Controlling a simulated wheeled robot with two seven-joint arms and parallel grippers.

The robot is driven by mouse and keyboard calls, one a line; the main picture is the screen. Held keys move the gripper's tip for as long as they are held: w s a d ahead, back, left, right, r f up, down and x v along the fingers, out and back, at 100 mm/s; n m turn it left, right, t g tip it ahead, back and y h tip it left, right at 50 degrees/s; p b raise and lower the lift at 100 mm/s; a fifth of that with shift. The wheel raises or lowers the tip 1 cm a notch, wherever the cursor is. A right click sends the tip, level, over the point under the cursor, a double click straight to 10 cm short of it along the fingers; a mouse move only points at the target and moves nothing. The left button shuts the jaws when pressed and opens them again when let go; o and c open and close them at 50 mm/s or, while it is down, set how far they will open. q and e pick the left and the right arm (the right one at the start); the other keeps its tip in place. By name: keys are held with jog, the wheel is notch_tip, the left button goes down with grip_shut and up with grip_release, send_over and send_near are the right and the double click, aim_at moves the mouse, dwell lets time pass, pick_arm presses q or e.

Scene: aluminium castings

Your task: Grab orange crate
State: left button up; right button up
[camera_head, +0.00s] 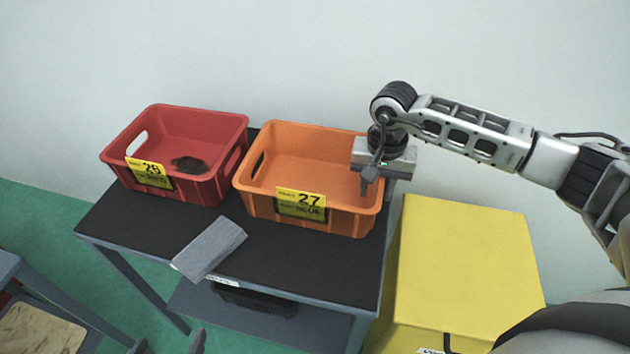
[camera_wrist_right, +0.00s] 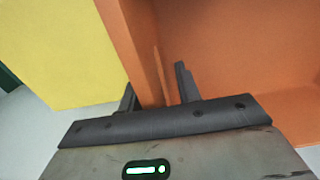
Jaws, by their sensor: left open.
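The orange crate (camera_head: 310,213), with a yellow label reading 27, stands upright on the dark table and looks empty inside. My right gripper (camera_head: 370,180) is at its right side, pointing down over the rim. In the right wrist view the orange crate's wall (camera_wrist_right: 143,45) runs between the two fingers of my right gripper (camera_wrist_right: 157,92). The fingers stand apart, and a gap shows beside the right-hand finger. Two grey fingertips of my left gripper (camera_head: 168,344) show at the bottom edge, spread apart and empty, away from the crate.
A red crate (camera_head: 195,178) labelled 26, with a dark patch inside, stands left of the orange one. A grey block (camera_head: 209,248) lies at the front of the table (camera_head: 300,258). A yellow box (camera_head: 465,255) stands right of the table. A wall is behind.

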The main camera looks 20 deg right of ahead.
grip_shut()
jog(key=shift+r, duration=0.1)
jog(key=shift+r, duration=0.1)
